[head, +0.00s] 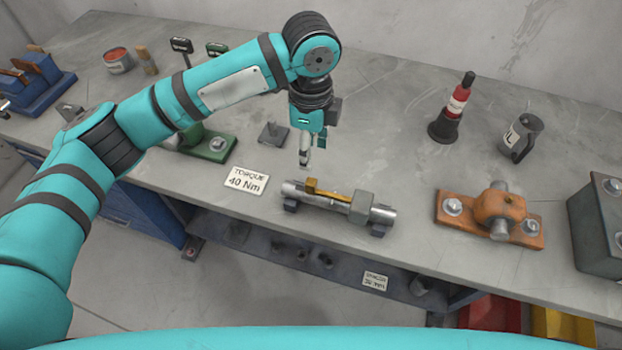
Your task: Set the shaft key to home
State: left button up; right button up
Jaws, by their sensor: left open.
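A metal shaft (381,214) lies across two dark supports near the front edge of the workbench, with a grey collar (361,207) around its right part. The brass-coloured shaft key (327,194) lies along the top of the shaft, left of the collar, with a raised tab at its left end. My left gripper (305,160) points down above and slightly behind the shaft's left end. It is open and looks apart from the key. My right gripper is not in view.
A "TORQUE 40 Nm" card (246,180) lies left of the shaft. An orange bearing block (490,212) and a dark grey box (600,225) stand to the right. A red-and-black bottle (453,108) and a grey oil jug (521,138) stand behind. A green block (207,145) sits at left.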

aim_at(311, 181)
pick_arm(q)
notch_tip(311, 181, down, 12)
jog(key=shift+f+p, duration=0.1)
jog(key=shift+p, duration=1)
grip_shut()
